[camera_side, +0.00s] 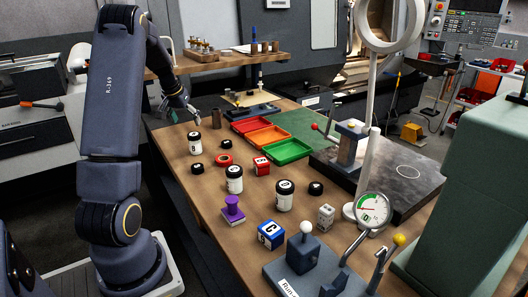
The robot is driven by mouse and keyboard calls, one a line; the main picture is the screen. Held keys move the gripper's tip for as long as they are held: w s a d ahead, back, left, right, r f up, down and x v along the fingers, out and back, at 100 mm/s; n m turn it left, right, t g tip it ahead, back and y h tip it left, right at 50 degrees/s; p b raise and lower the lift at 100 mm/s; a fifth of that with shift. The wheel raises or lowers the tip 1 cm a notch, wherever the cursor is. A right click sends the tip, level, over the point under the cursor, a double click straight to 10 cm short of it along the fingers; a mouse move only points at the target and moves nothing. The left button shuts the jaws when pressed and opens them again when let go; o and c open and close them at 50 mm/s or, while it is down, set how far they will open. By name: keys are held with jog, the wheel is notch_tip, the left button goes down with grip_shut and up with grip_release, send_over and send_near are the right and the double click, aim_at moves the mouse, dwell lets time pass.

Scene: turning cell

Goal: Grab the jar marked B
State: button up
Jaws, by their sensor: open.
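Three white jars with black tops stand on the wooden table: one at the back left (194,144), one in the middle (235,184) and one further right (284,201). Their marks are too small to read, so I cannot tell which is marked B. My gripper (194,115) is open and appears empty, above and behind the back-left jar and apart from it.
Black lids (226,144), a red ring (224,160), a red block (261,165), a purple stamp (232,212) and a blue C block (270,235) lie among the jars. Coloured trays (288,151) stand behind. A gauge stand (372,210) is at right.

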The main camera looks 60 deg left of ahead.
aim_at(194, 134)
jog(key=x, duration=0.8)
jog(key=shift+w+f, duration=0.25)
jog(key=shift+w, duration=0.15)
jog(key=c, duration=1.3)
